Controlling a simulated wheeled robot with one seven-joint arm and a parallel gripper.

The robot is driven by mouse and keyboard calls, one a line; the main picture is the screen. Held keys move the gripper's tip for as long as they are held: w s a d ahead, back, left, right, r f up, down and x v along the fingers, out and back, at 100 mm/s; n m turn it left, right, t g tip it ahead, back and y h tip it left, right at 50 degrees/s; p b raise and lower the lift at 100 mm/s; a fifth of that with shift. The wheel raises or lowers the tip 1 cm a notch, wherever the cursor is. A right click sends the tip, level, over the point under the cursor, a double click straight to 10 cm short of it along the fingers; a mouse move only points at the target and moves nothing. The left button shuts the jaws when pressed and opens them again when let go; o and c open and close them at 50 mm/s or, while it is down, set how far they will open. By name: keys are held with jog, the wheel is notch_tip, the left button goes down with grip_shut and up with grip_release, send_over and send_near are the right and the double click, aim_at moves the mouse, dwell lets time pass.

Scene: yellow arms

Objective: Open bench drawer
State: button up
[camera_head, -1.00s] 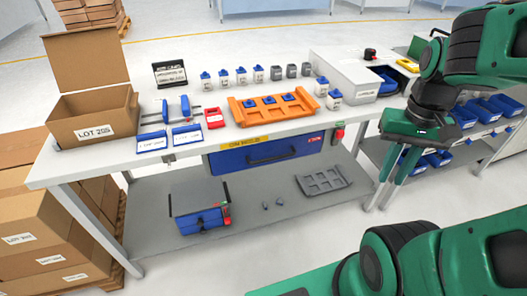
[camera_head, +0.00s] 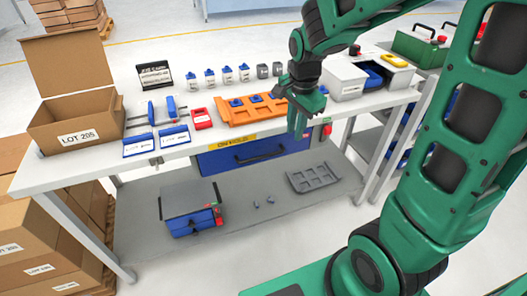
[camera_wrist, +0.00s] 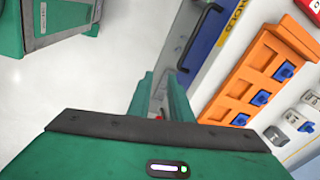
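The bench drawer (camera_head: 222,161) is a blue front under the worktop, with a yellow label strip above it and a black bar handle (camera_head: 258,157). The drawer looks closed. My gripper (camera_head: 297,130) points downward in front of the bench's front edge, to the right of the handle in the head view, and hides part of the drawer's right side. In the wrist view the handle (camera_wrist: 199,36) and drawer front (camera_wrist: 210,30) lie ahead of the fingers (camera_wrist: 160,95), which are apart with nothing between them. The gripper does not appear to touch the handle.
An orange tray (camera_head: 235,117) with blue pieces sits on the worktop above the drawer. A red button (camera_head: 327,130) is on the bench front, right of the gripper. A blue-and-grey box (camera_head: 190,207) and a grey tray (camera_head: 313,178) are on the lower shelf.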

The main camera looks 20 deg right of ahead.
aim_at(264, 157)
jog(key=w+a+f+m, duration=0.3)
jog(key=w+a, duration=0.3)
jog(key=a, duration=0.1)
jog(key=shift+y, duration=0.3)
jog(key=f, duration=0.3)
jog(key=w+f, duration=0.1)
jog(key=f, duration=0.6)
jog(key=shift+w+d+f, duration=0.2)
jog(key=shift+w+f, duration=0.1)
